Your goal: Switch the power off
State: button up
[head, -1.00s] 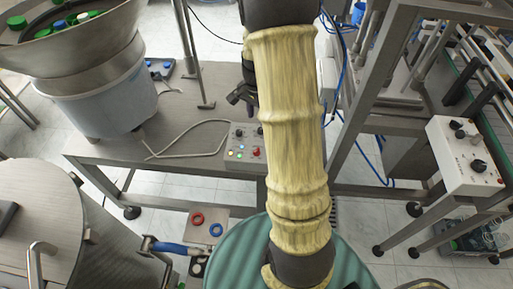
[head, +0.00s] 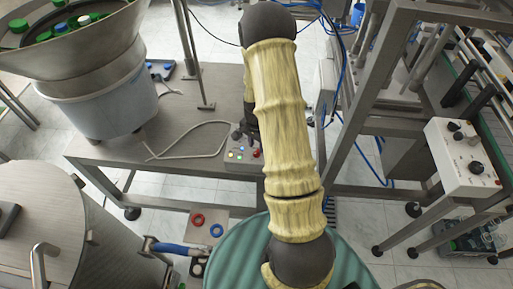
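A grey control box (head: 244,157) lies on the steel table in the middle of the head view. It has several small lit buttons and a red knob or switch (head: 256,153) on its right side. My gripper (head: 244,135) is dark and small, over the far edge of this box. My arm's pale sleeve covers part of the view beside it, and I cannot tell whether the fingers are open or touching the box. A second, white control box (head: 464,160) with black knobs and a small switch is mounted on the frame at the right.
A grey cable (head: 190,153) runs from the box across the table (head: 110,152). A bowl feeder (head: 90,60) with green caps stands at the left. A metal frame (head: 362,110) rises on the right. A red and a blue ring (head: 215,230) show on a lower plate.

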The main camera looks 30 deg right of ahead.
aim_at(257, 151)
jog(key=shift+f, duration=1.55)
jog(key=shift+c, duration=0.2)
grip_shut()
